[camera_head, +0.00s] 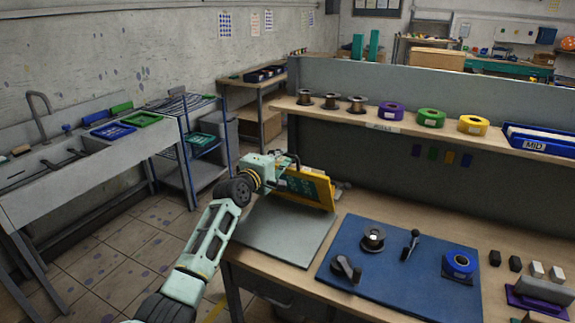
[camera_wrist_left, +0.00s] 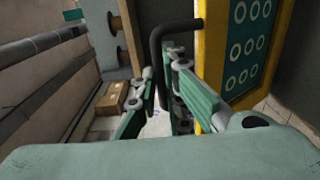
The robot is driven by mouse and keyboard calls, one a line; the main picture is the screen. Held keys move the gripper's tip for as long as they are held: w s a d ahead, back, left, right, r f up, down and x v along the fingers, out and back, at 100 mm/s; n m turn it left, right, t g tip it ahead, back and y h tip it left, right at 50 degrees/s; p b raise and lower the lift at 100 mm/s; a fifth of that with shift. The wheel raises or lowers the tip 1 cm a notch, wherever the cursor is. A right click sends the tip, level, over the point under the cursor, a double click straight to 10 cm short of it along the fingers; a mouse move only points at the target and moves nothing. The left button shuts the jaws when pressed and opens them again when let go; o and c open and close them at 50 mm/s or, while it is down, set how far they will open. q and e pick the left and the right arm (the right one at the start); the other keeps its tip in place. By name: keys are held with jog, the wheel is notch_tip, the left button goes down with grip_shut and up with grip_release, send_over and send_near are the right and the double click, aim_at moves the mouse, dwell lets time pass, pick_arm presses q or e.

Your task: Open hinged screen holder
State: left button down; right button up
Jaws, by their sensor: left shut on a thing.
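The hinged screen holder is a yellow frame (camera_head: 318,193) with a dark green screen marked with rings. It stands tilted up above a grey base plate (camera_head: 285,237) at the table's left end. In the left wrist view, the yellow frame (camera_wrist_left: 210,60) and ringed screen (camera_wrist_left: 248,45) fill the upper right. A black bent handle (camera_wrist_left: 172,28) runs from the frame down between the fingers. My left gripper (camera_head: 287,166) is at the frame's upper left and is shut on the handle; it also shows in the left wrist view (camera_wrist_left: 168,108). The fingers partly hide the grip. My right gripper is not in view.
A blue mat (camera_head: 390,285) with a spool, a tape roll (camera_head: 459,264) and small tools lies right of the plate. A grey partition with a shelf (camera_head: 345,119) of spools and tapes stands behind. A sink (camera_head: 60,165) is at left, with free floor between.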

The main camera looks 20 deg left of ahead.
pick_arm(q)
jog(key=shift+w+r, duration=0.1)
jog(key=shift+r, duration=0.65)
jog(key=shift+a, duration=0.1)
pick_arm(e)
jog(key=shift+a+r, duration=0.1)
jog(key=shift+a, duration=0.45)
pick_arm(q)
jog(key=c, duration=2.2)
grip_release()
jog(key=shift+r, duration=0.1)
jog(key=s, duration=1.2)
jog(key=shift+a, duration=0.15)
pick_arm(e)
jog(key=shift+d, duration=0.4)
